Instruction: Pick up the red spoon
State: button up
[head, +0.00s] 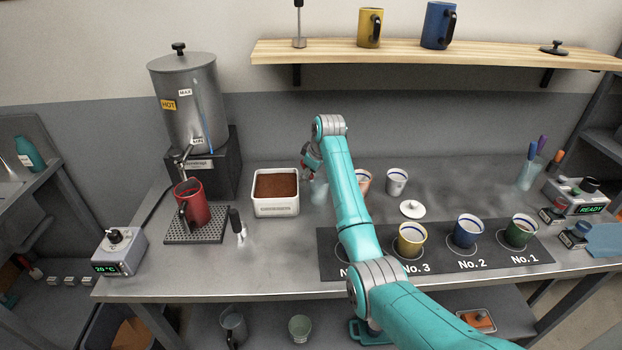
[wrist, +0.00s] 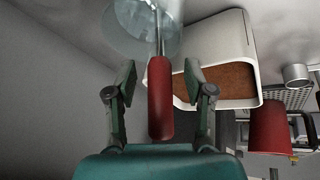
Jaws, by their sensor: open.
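The red spoon (wrist: 160,98) shows in the wrist view, its red handle between my two fingers and its metal shaft reaching into a clear glass (wrist: 125,28). My gripper (wrist: 161,88) is open, with a finger on each side of the handle and visible gaps to it. In the head view my gripper (head: 311,167) is above the glass (head: 319,191), just right of the white bin. There my arm and gripper mostly hide the spoon.
The white bin (head: 276,208) of brown grounds stands close beside the glass. A red mug (head: 192,203) sits under the urn (head: 187,105) at left. Cups stand right of my arm, several on a dark numbered mat (head: 440,264). A wooden shelf (head: 400,54) hangs above.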

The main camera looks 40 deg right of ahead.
grip_shut()
jog(key=shift+r, duration=0.15)
notch_tip(320, 180, up, 18)
dwell(0.7)
